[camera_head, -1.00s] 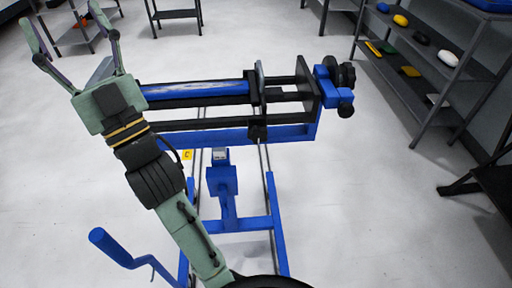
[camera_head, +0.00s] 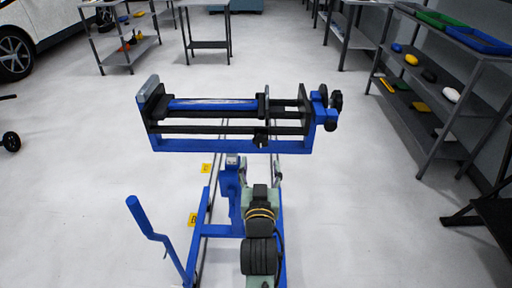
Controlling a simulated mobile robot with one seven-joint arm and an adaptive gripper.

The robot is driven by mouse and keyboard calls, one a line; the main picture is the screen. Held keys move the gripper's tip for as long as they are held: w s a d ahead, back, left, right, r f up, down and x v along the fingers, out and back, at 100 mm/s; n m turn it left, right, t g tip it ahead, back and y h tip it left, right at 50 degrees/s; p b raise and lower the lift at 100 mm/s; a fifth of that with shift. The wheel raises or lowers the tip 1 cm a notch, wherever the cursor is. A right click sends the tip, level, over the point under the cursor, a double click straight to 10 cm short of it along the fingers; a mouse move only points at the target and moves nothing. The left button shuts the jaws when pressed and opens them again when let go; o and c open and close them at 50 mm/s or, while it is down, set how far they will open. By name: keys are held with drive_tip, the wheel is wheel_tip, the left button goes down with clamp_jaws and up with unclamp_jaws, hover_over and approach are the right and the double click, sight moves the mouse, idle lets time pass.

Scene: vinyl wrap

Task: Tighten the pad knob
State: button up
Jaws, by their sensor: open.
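A blue machine frame (camera_head: 230,147) carries black rails and a blue roll (camera_head: 212,104) between upright end plates. A small black knob (camera_head: 261,141) hangs under the dark pad plate (camera_head: 262,104) right of the roll. More black knobs (camera_head: 336,100) sit on the blue block at the right end. Which one is the pad knob is not marked. My gripper (camera_head: 260,165) is below the small black knob, in front of the frame in the picture.
Shelves (camera_head: 440,90) with coloured items stand at right, and another shelf (camera_head: 125,40) stands at back left. A car (camera_head: 40,30) is at far left. Open floor lies on both sides.

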sight(261, 141)
drive_tip(key=w+b, duration=1)
drive_tip(key=shift+w+b, duration=0.15)
drive_tip(key=shift+b, duration=0.25)
drive_tip(key=shift+w+f, duration=0.1)
drive_tip(key=shift+w, duration=0.25)
drive_tip(key=c, duration=1.2)
